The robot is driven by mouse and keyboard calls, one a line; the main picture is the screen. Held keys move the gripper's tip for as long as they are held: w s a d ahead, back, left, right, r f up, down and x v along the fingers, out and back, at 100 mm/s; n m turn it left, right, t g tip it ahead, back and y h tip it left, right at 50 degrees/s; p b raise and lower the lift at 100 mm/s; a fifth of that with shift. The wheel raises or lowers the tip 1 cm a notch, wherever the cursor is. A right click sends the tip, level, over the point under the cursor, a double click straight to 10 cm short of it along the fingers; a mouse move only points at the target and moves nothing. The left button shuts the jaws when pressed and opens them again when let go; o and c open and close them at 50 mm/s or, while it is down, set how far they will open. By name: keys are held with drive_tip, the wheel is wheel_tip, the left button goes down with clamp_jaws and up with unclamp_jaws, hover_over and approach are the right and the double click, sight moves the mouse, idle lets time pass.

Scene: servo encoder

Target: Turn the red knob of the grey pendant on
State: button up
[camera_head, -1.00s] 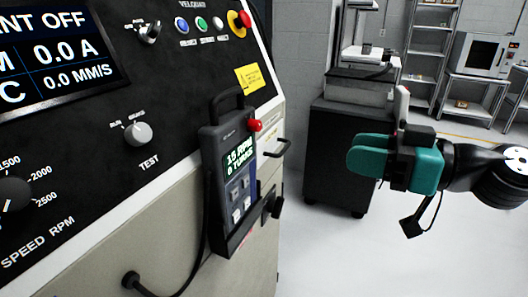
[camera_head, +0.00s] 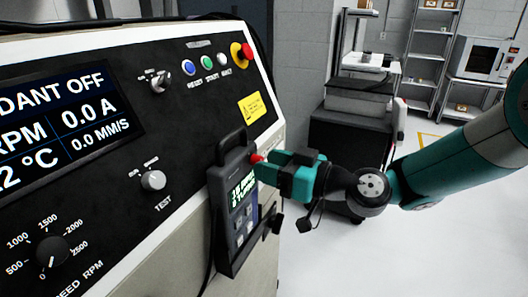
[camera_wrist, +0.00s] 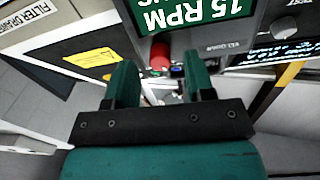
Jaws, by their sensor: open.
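The grey pendant (camera_head: 224,200) hangs in a holder on the right side of the machine's front panel. Its screen shows green, and "15 RPM" reads large in the wrist view (camera_wrist: 195,12). The red knob (camera_head: 257,158) sticks out from the pendant's upper right side. In the wrist view the red knob (camera_wrist: 160,56) lies just beyond and between the finger ends. My gripper (camera_head: 268,166) is open, with its teal fingers right at the knob. In the head view the near finger hides part of the knob, and I cannot tell whether they touch.
The machine panel (camera_head: 120,170) carries a test knob (camera_head: 153,180), a speed dial (camera_head: 52,251) and a red emergency button (camera_head: 246,50). A dark cabinet (camera_head: 345,140) stands behind my arm. Open floor lies at the right.

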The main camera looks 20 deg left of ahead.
drive_tip(key=shift+w+a, duration=0.1)
drive_tip(key=shift+a, duration=0.7)
clamp_jaws()
